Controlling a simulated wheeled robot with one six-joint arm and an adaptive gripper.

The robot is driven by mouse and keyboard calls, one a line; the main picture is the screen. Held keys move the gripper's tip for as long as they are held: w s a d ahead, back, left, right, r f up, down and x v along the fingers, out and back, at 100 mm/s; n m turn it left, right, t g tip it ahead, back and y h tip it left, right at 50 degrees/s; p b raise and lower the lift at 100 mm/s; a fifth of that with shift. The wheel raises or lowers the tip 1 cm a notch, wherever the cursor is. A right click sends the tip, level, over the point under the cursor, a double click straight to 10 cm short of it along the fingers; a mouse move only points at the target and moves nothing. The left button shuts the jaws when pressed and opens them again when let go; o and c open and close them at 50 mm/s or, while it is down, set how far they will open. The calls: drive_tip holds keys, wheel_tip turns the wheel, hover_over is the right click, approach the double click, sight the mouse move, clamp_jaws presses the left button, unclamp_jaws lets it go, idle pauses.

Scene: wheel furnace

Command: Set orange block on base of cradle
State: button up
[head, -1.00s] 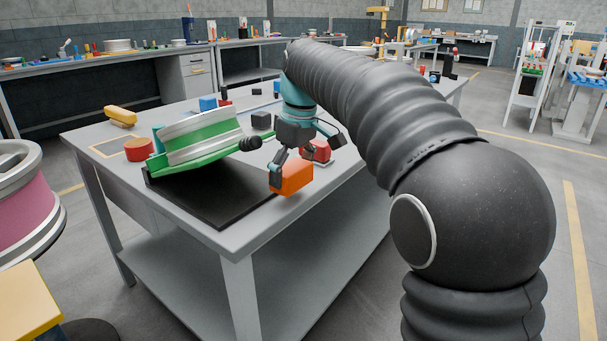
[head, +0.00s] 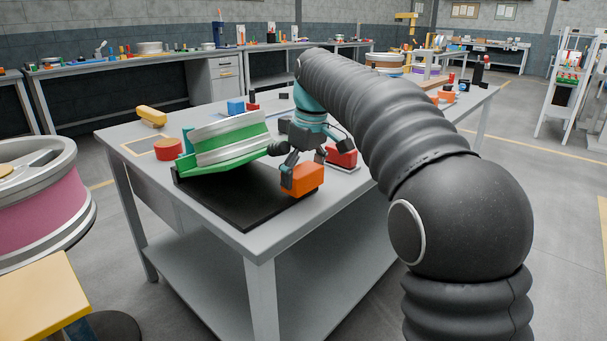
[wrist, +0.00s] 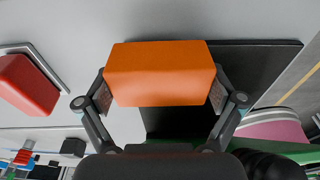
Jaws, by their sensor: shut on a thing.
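The orange block (head: 303,179) is held between the two fingers of my gripper (head: 304,160), which is shut on it. In the wrist view the orange block (wrist: 160,73) fills the space between the fingertips (wrist: 160,98). In the wrist view the black base (wrist: 265,58) lies behind and to the right of the block.
A red block (head: 342,158) sits in a light frame right of my gripper; it also shows in the wrist view (wrist: 28,84). A red cylinder (head: 168,149), a yellow piece (head: 152,115) and a blue block (head: 236,107) stand on the grey table (head: 262,244). Its front corner is bare.

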drive_tip(key=shift+f+b, duration=0.35)
drive_tip(key=shift+f, duration=0.2)
drive_tip(key=o, duration=0.9)
drive_tip(key=shift+c, duration=0.4)
drive_tip(key=shift+s+d+r, duration=0.6)
drive_tip(key=shift+d, duration=0.15)
drive_tip(key=shift+s+d+f+b, duration=0.15)
drive_tip(key=shift+s+d+b, duration=0.2)
drive_tip(key=shift+s+d, duration=0.15)
drive_tip(key=shift+s+d+f+b, duration=0.15)
drive_tip(key=shift+s+d+b, duration=0.2)
drive_tip(key=shift+d, duration=0.25)
drive_tip(key=s+d+f+b, duration=0.1)
drive_tip(key=s+d+b, duration=0.3)
drive_tip(key=s+d, duration=0.3)
drive_tip(key=shift+d+f, duration=0.25)
drive_tip(key=shift+d, duration=0.65)
